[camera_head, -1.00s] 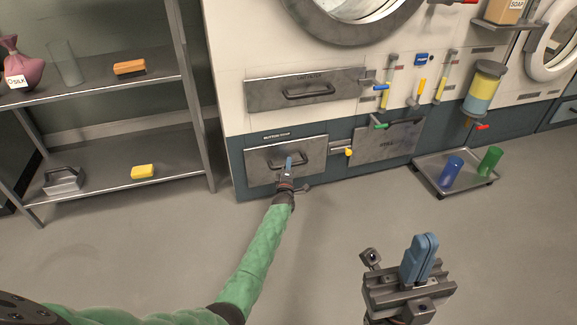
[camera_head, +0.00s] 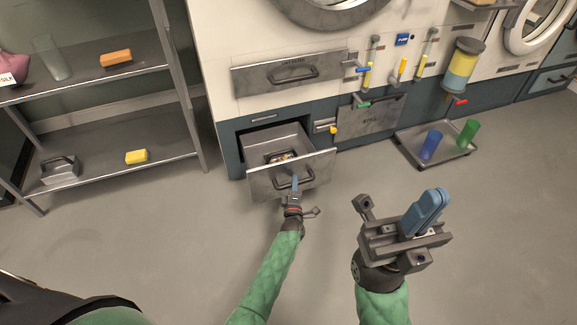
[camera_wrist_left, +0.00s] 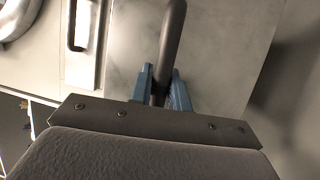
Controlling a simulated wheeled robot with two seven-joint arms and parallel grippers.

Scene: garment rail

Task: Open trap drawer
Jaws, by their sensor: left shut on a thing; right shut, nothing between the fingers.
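The trap drawer (camera_head: 262,184) at the lower left of the machine is pulled out, and its open top shows several small items (camera_head: 280,158) inside, too small to tell. My left gripper (camera_head: 294,184) is shut on the drawer's dark bar handle (camera_head: 306,183). In the left wrist view the blue fingertips (camera_wrist_left: 160,88) lie on both sides of the handle bar (camera_wrist_left: 172,45). My right gripper (camera_head: 427,212) is shut and empty, held above the floor at the lower right, apart from the machine.
A closed upper drawer (camera_head: 290,73) and a closed lower panel (camera_head: 370,116) are on the machine front. A low tray (camera_head: 408,150) with a blue and a green cup stands on the floor to the right. Metal shelving (camera_head: 100,160) stands at the left. The floor in front is clear.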

